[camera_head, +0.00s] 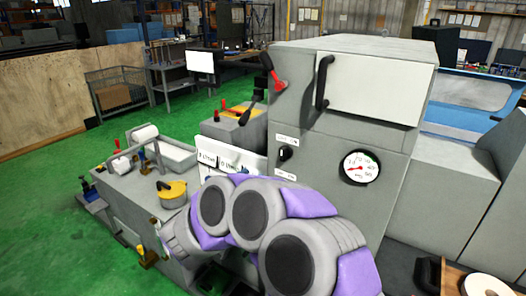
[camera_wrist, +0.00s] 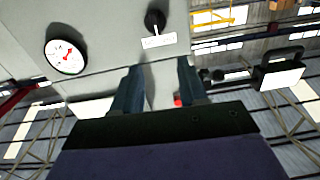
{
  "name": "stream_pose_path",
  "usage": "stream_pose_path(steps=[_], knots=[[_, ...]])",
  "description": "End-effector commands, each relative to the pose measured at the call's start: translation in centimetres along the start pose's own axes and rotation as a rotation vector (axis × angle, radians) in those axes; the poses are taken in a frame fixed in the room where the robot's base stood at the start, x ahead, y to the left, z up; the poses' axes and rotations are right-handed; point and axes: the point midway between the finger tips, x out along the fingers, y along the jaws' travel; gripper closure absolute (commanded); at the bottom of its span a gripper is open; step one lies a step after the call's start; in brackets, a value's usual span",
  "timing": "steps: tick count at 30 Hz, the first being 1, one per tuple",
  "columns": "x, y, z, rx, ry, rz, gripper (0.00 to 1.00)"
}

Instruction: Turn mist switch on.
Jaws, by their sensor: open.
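A small black rotary switch (camera_head: 285,153) sits on the grey front of the grinder, between two white labels too small to read. It is left of the round gauge. The black knob (camera_wrist: 155,20) and a white label beside it also show in the wrist view, which is roughly upside down. My gripper (camera_wrist: 158,75) is open, its two dark fingers apart with nothing between them. The fingers point toward the grey panel, with the knob beyond the tips and not touched. In the head view my purple and grey arm covers the lower middle and I cannot make out the fingers.
The gauge (camera_head: 361,167) is right of the switch. A white door (camera_head: 375,88) with a black handle (camera_head: 323,82) and a red lever (camera_head: 273,72) are above. Levers and a yellow-lidded part (camera_head: 172,189) stand left. Green floor (camera_head: 50,225) is open at far left.

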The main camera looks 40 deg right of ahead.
Motion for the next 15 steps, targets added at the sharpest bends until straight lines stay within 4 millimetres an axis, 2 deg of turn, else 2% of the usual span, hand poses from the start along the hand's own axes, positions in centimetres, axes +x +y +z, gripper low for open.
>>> stream_pose_path(steps=[7,11,15], knots=[[0.8,0.3,0.0,-0.019,0.017,0.031,0.57],[2.9,0.3,0.1,-0.020,0.018,0.034,0.57],[5.9,0.4,0.0,-0.016,0.019,0.033,0.57]])
